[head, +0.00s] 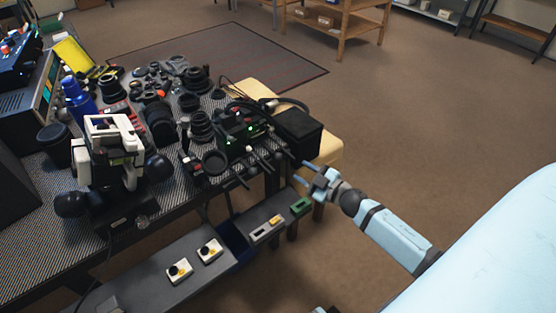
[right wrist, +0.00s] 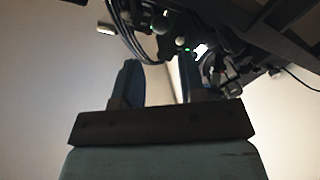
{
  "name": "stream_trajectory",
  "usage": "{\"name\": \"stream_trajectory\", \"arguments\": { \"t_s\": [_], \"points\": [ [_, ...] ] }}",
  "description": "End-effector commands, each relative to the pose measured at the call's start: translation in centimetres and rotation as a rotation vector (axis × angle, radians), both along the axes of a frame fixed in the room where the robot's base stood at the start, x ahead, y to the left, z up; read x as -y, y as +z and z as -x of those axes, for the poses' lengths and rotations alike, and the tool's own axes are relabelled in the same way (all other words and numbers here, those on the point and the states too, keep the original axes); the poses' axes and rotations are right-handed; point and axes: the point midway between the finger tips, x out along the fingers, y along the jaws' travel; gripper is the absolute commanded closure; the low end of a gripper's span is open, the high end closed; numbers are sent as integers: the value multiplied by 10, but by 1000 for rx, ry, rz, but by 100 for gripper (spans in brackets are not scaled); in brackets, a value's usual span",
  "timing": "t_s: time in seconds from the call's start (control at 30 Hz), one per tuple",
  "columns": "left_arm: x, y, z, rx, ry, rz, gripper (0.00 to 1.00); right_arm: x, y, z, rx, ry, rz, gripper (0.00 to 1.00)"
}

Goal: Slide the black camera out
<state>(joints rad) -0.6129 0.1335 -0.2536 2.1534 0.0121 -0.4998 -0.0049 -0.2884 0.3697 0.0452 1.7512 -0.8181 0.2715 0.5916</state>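Several black camera and lens parts crowd the bench, and I cannot tell for sure which one is the black camera. A dark boxy unit with green lights (head: 238,127) sits near the bench's right end, among cables and lenses. A plain black box (head: 297,131) stands just right of it. My right gripper (head: 302,173) is off the bench's front right edge, below and apart from these things. Its two blue fingers (right wrist: 160,82) are spread with nothing held between them. In the right wrist view, the green-lit equipment (right wrist: 172,32) shows beyond the fingertips. My left gripper is not in view.
A white and black device (head: 113,150) and a blue bottle (head: 78,102) stand on the bench's left. Several lenses (head: 160,122) fill its middle. A lower grey shelf (head: 150,285) holds small switch boxes. Cables hang at the front edge. Open floor (head: 430,120) lies right.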

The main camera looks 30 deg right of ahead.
Motion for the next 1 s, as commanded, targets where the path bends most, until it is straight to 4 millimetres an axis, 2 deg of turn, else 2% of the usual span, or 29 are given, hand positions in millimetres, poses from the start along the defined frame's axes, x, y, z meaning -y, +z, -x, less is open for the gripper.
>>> {"name": "stream_trajectory", "arguments": {
  "t_s": [0.03,0.2,0.4,0.6,0.87,1.0],
  "points": [
    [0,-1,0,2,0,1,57,-3,1,-13,4,1,0,63],
    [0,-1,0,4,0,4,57,-13,1,-47,3,1,0,63],
    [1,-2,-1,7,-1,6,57,-21,-1,-75,0,-1,-1,63],
    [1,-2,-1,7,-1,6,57,-24,0,-85,0,0,-1,63],
    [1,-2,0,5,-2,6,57,-25,0,-86,0,0,-1,63],
    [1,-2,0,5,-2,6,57,-25,0,-86,0,0,-1,95]
  ]
}}
